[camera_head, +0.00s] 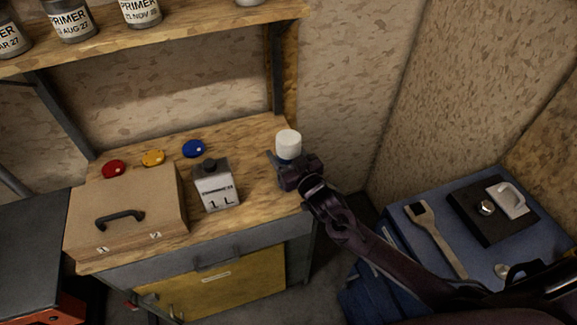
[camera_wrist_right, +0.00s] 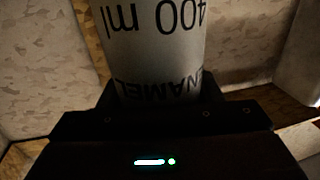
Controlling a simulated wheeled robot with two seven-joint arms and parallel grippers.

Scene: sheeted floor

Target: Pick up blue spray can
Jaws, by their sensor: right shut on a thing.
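I cannot tell whether the can's base touches the bench. My left gripper is not in view.
On the bench (camera_head: 256,170) are a 1 L container (camera_head: 215,187), a cardboard-coloured case (camera_head: 125,210) and red (camera_head: 114,169), yellow (camera_head: 153,158) and blue (camera_head: 193,149) round lids. A shelf (camera_head: 190,30) with primer cans is above. A blue chest (camera_head: 455,205) bearing a brush is at right.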

